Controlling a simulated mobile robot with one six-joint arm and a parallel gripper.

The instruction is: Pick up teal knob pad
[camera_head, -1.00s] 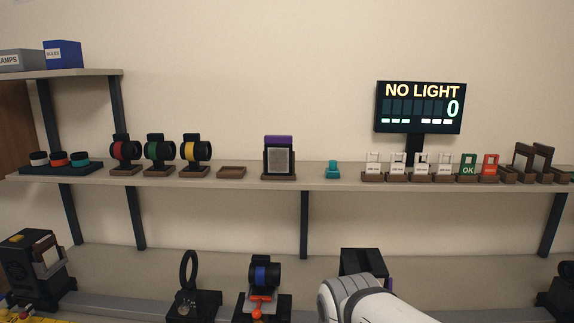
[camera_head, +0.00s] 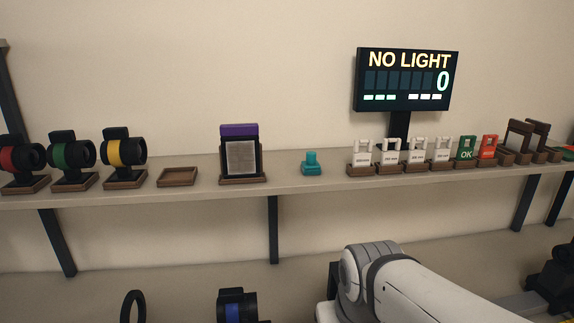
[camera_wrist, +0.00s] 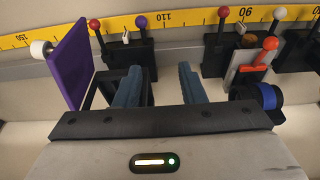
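The teal knob pad (camera_head: 312,166) stands upright on the wall shelf in the head view, between the purple-topped framed panel and the row of small label cards. Nothing touches it. It does not show in the wrist view. In the wrist view my gripper (camera_wrist: 158,76) has its two blue-grey fingers well apart, with nothing held between them. It hangs over the lower bench. In the head view my white arm is low at the right, below the shelf, and the fingers are hidden.
The purple-topped panel (camera_head: 240,158) and an empty brown tray (camera_head: 177,176) stand left of the pad. Label cards (camera_head: 390,155) and a "NO LIGHT" display (camera_head: 407,80) are to the right. A purple plate (camera_wrist: 75,62) and lever fixtures (camera_wrist: 128,52) surround my gripper over the bench.

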